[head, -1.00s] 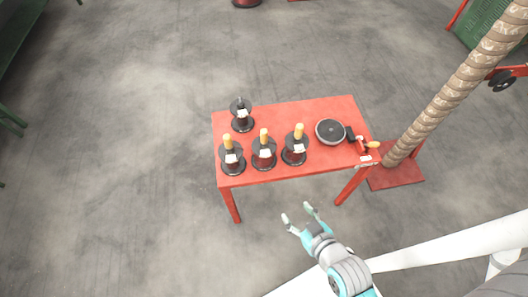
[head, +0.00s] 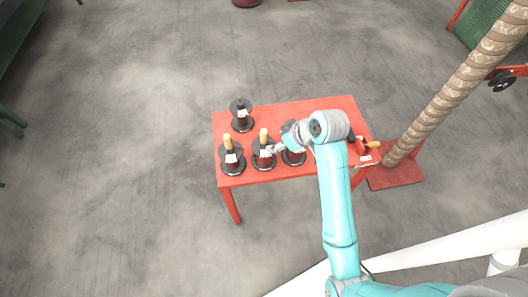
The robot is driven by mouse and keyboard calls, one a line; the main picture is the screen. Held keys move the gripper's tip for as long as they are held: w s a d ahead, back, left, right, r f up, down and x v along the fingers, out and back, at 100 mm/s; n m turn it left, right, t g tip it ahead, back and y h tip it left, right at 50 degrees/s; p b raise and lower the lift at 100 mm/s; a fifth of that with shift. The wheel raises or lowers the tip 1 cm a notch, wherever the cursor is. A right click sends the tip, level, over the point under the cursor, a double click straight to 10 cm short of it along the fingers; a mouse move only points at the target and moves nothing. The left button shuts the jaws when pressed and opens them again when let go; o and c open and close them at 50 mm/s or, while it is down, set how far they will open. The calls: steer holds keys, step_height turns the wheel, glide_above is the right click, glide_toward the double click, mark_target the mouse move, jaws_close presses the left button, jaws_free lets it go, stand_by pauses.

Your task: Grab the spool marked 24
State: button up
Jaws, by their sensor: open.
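Several dark spools with white labels stand upright on the red table (head: 288,112). The back spool (head: 241,124) has a dark top. The front left spool (head: 231,168) and the front middle spool (head: 263,164) have wooden tops. The front right spool (head: 293,160) is mostly hidden behind my wrist. The numbers on the labels are too small to read, so I cannot tell which is marked 24. My gripper (head: 274,150) is open beside the front middle spool, at its right. I cannot tell whether it touches that spool.
The round grey device is hidden behind my arm. A red tool with a wooden handle (head: 367,147) is at the table's right end. A rope-wrapped post (head: 447,92) stands to the right.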

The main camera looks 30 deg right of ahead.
mark_target(267, 138)
steer(key=w+f, duration=0.3)
steer(key=shift+w+a, duration=0.25)
steer(key=shift+a, duration=0.05)
steer(key=shift+x, duration=2.7)
steer(key=shift+w+r, duration=0.1)
steer(key=shift+w, duration=0.05)
jaws_close()
